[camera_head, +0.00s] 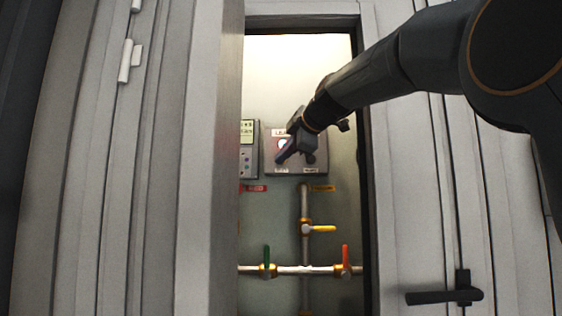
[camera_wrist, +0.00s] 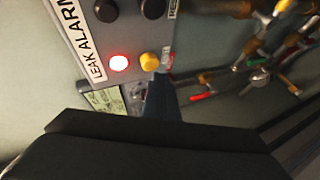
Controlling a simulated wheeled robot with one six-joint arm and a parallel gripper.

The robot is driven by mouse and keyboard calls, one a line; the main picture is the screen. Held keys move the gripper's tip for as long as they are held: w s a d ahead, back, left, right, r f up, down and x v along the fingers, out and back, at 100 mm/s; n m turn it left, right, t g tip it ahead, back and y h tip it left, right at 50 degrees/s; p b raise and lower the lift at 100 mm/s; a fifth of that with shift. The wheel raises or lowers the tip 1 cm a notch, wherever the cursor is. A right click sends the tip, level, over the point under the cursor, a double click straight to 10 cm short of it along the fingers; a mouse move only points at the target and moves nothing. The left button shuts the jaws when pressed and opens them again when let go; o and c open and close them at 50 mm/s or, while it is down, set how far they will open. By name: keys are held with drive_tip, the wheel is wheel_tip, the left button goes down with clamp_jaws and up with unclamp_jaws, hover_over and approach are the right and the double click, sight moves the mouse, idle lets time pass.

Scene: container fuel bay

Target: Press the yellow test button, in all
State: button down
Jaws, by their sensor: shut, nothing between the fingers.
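The yellow test button (camera_wrist: 149,61) is a round knob on the grey alarm panel (camera_wrist: 133,38), beside a lit red lamp (camera_wrist: 118,62). My gripper (camera_wrist: 158,78) is shut and empty, its tip at the lower right edge of the yellow button in the wrist view. I cannot tell whether it touches the button. In the head view my gripper (camera_head: 282,158) is in front of the alarm panel (camera_head: 320,150) and covers much of it. The yellow button is hidden there.
A second grey box (camera_head: 248,160) with a display stands to the left of the panel. Below are pipes with green (camera_head: 267,255), yellow (camera_head: 322,228) and red (camera_head: 346,256) valve handles. The bay opening is narrow, with a door edge (camera_head: 215,150) at left.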

drive_tip(key=s+b, duration=0.3)
drive_tip(key=s, duration=0.2)
drive_tip(key=shift+a, duration=0.1)
idle(0.3)
idle(0.8)
